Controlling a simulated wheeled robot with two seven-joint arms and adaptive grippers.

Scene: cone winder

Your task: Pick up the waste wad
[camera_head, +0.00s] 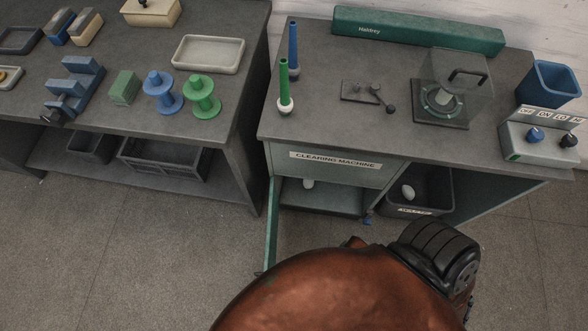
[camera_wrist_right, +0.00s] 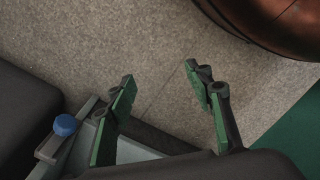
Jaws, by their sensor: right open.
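Two small white pieces show low in the head view, and I cannot tell for sure which is the waste wad. One white piece (camera_head: 308,183) is in the open compartment under the clearing machine sign. The other, a rounded white piece (camera_head: 408,192), lies in a dark bin (camera_head: 432,211) with a label on its front. My right gripper (camera_wrist_right: 160,80) shows in the right wrist view with its green-padded fingers apart and nothing between them. Bare floor is behind it. Neither white piece shows in that view. My left gripper is not in view.
A green door (camera_head: 271,225) stands open at the compartment's left side. A blue knob (camera_wrist_right: 65,125) is left of the right gripper in the wrist view. The bench top (camera_head: 330,125) above carries green and blue spindles, a clear guarded device, a blue bin (camera_head: 548,84) and a switch box.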

